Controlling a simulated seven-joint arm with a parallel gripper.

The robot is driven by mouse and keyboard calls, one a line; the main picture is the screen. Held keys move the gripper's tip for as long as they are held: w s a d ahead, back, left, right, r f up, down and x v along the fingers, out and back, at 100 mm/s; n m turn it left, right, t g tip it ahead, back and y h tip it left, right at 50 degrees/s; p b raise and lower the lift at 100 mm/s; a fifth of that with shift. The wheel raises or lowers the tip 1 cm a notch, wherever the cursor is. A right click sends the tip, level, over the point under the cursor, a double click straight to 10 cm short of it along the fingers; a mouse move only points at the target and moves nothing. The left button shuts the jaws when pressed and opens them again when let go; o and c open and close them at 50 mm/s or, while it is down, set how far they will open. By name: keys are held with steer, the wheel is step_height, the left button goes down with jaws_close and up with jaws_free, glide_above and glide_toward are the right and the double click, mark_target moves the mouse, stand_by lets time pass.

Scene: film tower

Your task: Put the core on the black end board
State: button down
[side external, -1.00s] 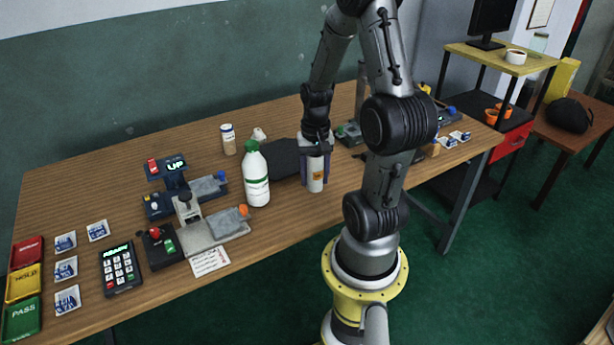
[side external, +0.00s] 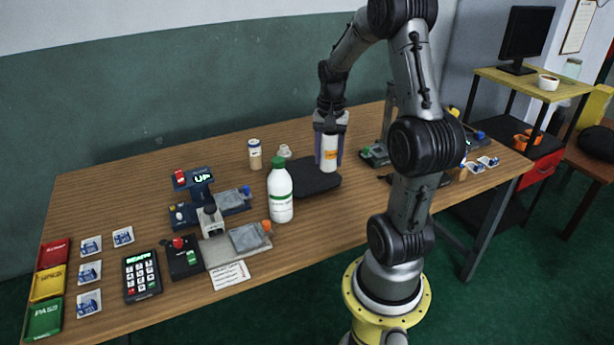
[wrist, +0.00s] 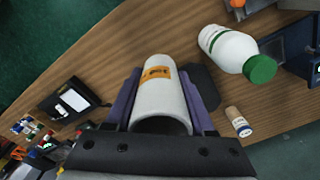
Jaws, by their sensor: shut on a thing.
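The core is a white, hollow cylinder (side external: 330,148) with an orange label. My gripper (side external: 329,162) is shut on it, with purple-grey fingers on both sides, and holds it upright. In the wrist view the core (wrist: 159,95) sits between the two fingers (wrist: 161,82), its open end towards the camera. The black end board (side external: 300,186) lies flat on the table. In the side view the core overlaps the board's back right part and seems raised above it; the exact gap is hard to tell. In the wrist view the board (wrist: 206,88) is partly hidden behind the core and right finger.
A white bottle with a green cap (side external: 280,194) stands close left of the board. A green-and-grey device (side external: 375,155) is to the right.

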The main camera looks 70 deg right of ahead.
steer(key=w+d, duration=0.3)
steer(key=d, duration=0.1)
glide_above(306, 174)
steer(key=f, duration=1)
steer(key=shift+s+a+f, duration=0.1)
steer(key=shift+a+f, duration=0.2)
steer(key=shift+f, duration=0.05)
steer(key=shift+d+f, duration=0.1)
steer(key=shift+f, duration=0.1)
steer(key=shift+d+f, duration=0.1)
steer(key=shift+f, duration=1.5)
steer(key=shift+f, duration=0.1)
steer(key=shift+c, duration=1.3)
jaws_free()
